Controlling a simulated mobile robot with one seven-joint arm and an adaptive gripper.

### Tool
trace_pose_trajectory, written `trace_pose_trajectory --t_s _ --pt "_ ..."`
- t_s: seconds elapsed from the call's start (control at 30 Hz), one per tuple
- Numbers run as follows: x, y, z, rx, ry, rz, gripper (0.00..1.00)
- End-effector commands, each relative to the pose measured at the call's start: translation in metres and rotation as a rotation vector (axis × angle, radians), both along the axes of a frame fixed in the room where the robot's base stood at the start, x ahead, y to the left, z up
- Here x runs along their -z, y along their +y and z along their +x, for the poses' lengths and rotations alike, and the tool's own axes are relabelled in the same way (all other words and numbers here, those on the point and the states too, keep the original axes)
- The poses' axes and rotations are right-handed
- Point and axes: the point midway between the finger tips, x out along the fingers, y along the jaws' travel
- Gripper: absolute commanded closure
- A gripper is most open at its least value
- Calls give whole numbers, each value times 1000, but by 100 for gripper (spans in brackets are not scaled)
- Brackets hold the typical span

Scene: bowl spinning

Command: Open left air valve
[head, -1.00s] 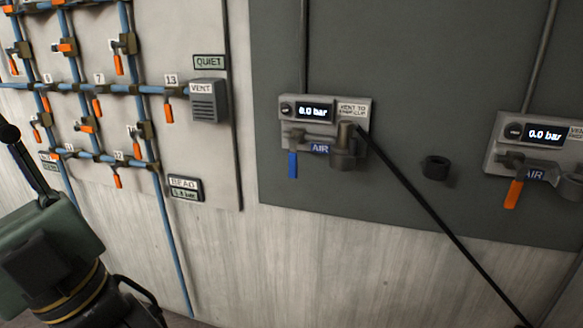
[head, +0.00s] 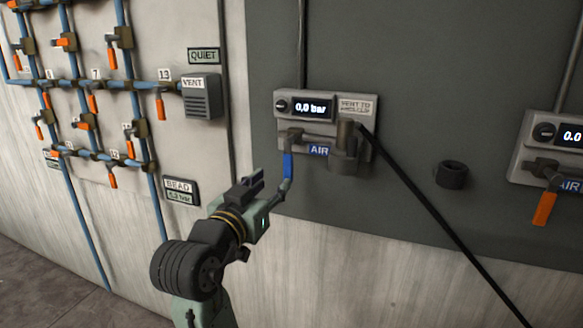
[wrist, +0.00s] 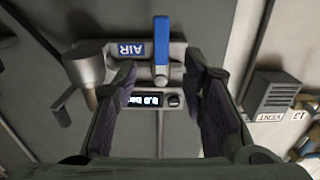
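The left air valve has a blue lever (head: 288,167) hanging straight down from a grey panel unit (head: 325,105) marked AIR. Its display reads 0.0 bar. My gripper (head: 283,188) is at the lower end of the lever in the head view. In the wrist view, the blue lever (wrist: 161,45) stands between the two fingers of my gripper (wrist: 162,62), which are spread with gaps on both sides. No clear contact shows. The AIR label (wrist: 131,50) and the grey fitting beside it also show there.
A second air valve with an orange lever (head: 544,209) is at the right. A black cable (head: 430,228) runs down from the left unit's fitting. A VENT box (head: 201,98) and blue pipes with several orange levers are at the left.

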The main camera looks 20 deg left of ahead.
Motion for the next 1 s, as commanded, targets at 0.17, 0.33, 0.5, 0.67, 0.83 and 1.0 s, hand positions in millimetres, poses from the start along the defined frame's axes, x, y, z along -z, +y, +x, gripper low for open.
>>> trace_pose_trajectory --t_s 0.17,0.33,0.5,0.67,0.83,1.0 --pt "-1 -2 26 3 2 -2 62" --pt "-2 -3 59 1 1 -2 62" --pt "-2 -3 86 0 -1 -1 62" --pt "-1 -3 100 -3 -1 -1 62" --pt "-1 -3 104 -4 -2 0 62" --pt "-1 -3 104 -4 -3 0 62"
